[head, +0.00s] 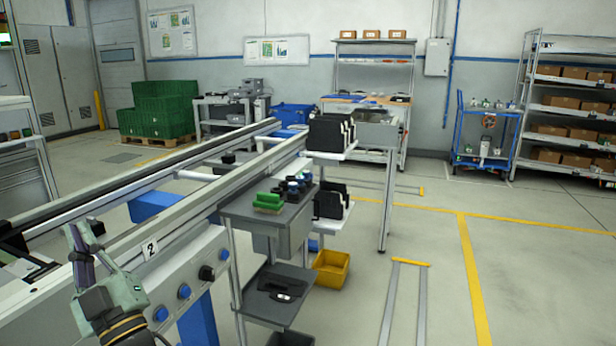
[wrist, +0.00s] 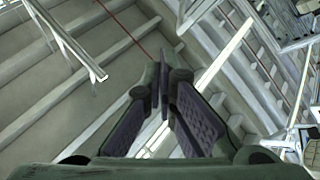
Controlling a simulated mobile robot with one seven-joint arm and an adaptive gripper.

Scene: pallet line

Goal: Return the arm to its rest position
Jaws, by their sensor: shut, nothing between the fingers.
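My gripper (head: 80,232) shows at the lower left of the head view, in front of the conveyor line's near side. Its green-grey body and dark purple finger pads stand upright there. In the wrist view my gripper (wrist: 160,62) has its fingertips together with nothing between them. The wrist view looks past the fingers at pale rails and beams, with no object close to the tips.
The conveyor (head: 200,212) runs diagonally beside my gripper, with blue buttons on its side. A grey cart (head: 285,222) carries green and dark parts. A yellow bin (head: 331,268) sits on the floor. The floor (head: 440,240) at the right is mostly free.

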